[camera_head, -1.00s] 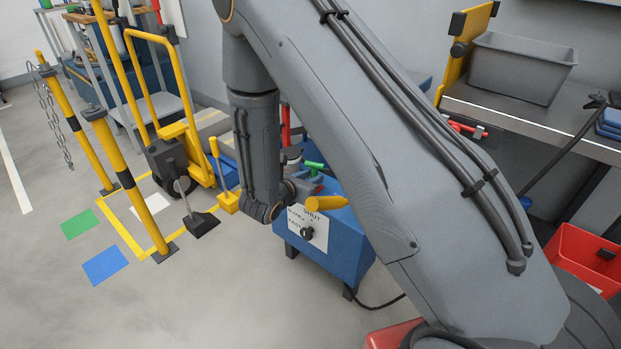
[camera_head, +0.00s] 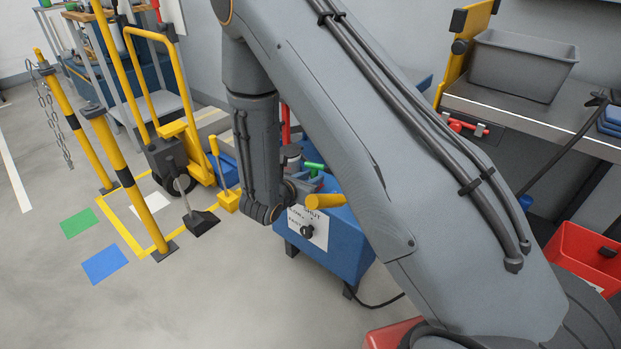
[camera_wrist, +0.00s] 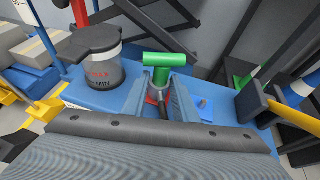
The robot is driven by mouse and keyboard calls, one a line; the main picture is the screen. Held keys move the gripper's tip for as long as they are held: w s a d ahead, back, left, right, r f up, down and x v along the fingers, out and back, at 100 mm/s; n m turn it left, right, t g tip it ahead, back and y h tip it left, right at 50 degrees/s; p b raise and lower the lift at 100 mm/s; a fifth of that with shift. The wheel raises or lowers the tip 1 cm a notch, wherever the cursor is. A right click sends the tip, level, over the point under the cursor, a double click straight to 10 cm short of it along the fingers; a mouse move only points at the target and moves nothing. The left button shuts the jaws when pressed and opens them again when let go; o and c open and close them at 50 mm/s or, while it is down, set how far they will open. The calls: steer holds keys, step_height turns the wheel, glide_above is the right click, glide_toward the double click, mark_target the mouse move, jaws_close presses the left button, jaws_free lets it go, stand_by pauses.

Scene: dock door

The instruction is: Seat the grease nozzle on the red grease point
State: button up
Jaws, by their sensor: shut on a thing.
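A red patch (camera_wrist: 151,99), likely the red grease point, shows beside and under the stem, mostly hidden by the fingers. I cannot tell whether the nozzle touches it. In the head view the green bar (camera_head: 313,166) shows beside my wrist; the fingertips are hard to make out.
The blue box (camera_head: 342,248) carries a lidded jar (camera_wrist: 103,68) left of my fingers, a small blue fitting (camera_wrist: 205,106) and a green part (camera_wrist: 241,79) to their right. Yellow posts stand left; open floor lies in front.

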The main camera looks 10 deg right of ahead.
steer(key=shift+f, duration=0.15)
steer(key=o, duration=0.9)
steer(key=shift+c, duration=0.2)
steer(key=p+v, duration=0.5)
steer(key=v, duration=0.6)
steer(key=shift+a, duration=0.1)
